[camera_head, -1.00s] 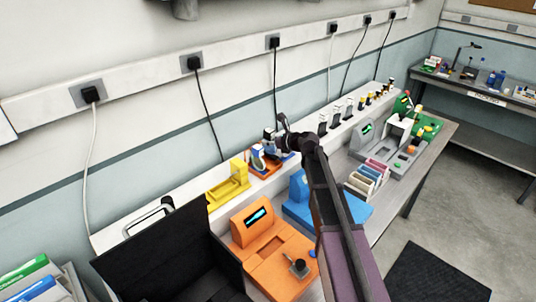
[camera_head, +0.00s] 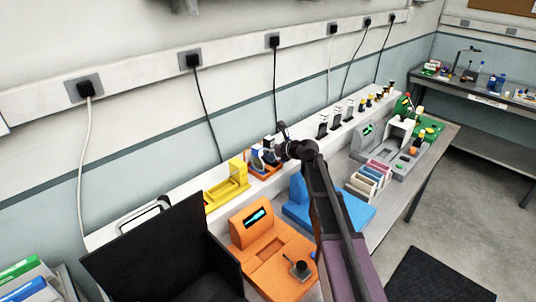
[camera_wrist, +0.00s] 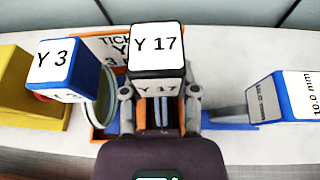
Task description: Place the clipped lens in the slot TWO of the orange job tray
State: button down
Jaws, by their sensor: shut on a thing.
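My gripper (camera_wrist: 159,103) is shut on a black clip (camera_wrist: 157,62) with a white top marked "Y 17". The lens in this clip is hidden from me. In the head view my gripper (camera_head: 282,141) is at the orange job tray (camera_head: 265,174), on the white ledge. In the wrist view the clip is over the tray (camera_wrist: 92,43), whose printed label is partly covered. I cannot tell whether the clip touches the tray. A blue clip (camera_wrist: 66,72) marked "Y 3", with a round lens (camera_wrist: 104,98), stands at the tray's left part, close beside my left finger.
A yellow holder (camera_head: 228,187) stands left of the tray. A blue block (camera_wrist: 285,98) labelled "10.0 mm" is to the right in the wrist view. An orange station (camera_head: 254,224) and a blue station (camera_head: 345,207) stand in front. Several clips (camera_head: 349,108) line the ledge farther right.

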jog(key=shift+f, duration=0.4)
jog(key=shift+c, duration=1.8)
grip_release()
jog(key=shift+r, duration=0.1)
jog(key=shift+r, duration=0.15)
jog(key=shift+s+d+r+p, duration=0.25)
jog(key=shift+s+d+p, duration=0.05)
jog(key=shift+s+d, duration=0.1)
jog(key=p+v, duration=0.4)
jog(key=v, duration=0.6)
jog(key=shift+s+d+r, duration=0.2)
jog(key=shift+d, duration=0.1)
